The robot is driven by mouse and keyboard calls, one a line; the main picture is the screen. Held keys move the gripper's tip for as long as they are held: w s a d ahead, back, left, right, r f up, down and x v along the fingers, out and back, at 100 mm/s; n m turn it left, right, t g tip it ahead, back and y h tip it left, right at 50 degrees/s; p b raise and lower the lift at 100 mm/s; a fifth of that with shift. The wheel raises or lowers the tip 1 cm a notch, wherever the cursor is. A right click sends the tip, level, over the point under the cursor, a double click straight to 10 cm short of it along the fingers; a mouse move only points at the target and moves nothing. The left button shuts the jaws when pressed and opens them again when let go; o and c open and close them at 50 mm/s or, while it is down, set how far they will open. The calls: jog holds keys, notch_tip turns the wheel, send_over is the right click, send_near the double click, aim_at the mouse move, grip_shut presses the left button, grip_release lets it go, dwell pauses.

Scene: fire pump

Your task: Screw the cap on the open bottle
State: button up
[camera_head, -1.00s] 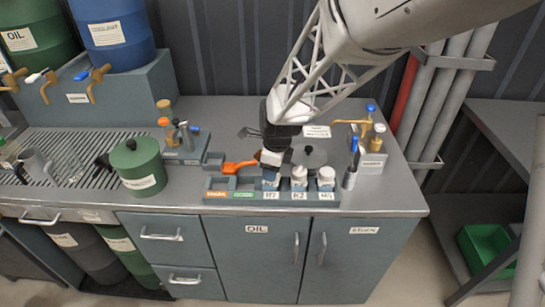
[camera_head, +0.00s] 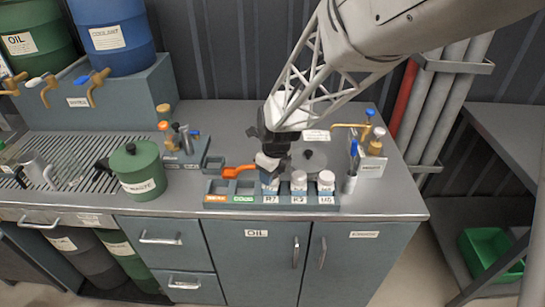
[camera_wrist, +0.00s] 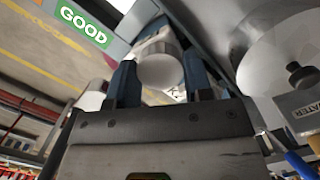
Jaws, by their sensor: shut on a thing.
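My gripper (camera_head: 268,165) is shut on a white cap (camera_head: 266,161). In the wrist view the white round cap (camera_wrist: 160,70) sits between my two dark blue fingers. In the head view the gripper is tilted, right above the leftmost bottle (camera_head: 270,180) in the rack. That bottle's top is mostly hidden by the gripper and cap, and I cannot tell whether the cap touches it. Two other bottles, the middle one (camera_head: 299,181) and the right one (camera_head: 326,181), stand upright in the rack with white tops.
The grey rack (camera_head: 217,187) has empty slots at its left, one marked GOOD. An orange tool (camera_head: 238,171) lies behind it. The counter's front strip is clear.

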jog(key=o, duration=1.4)
jog(key=shift+c, duration=0.2)
jog(key=shift+r, duration=1.65)
jog(key=shift+r, duration=2.35)
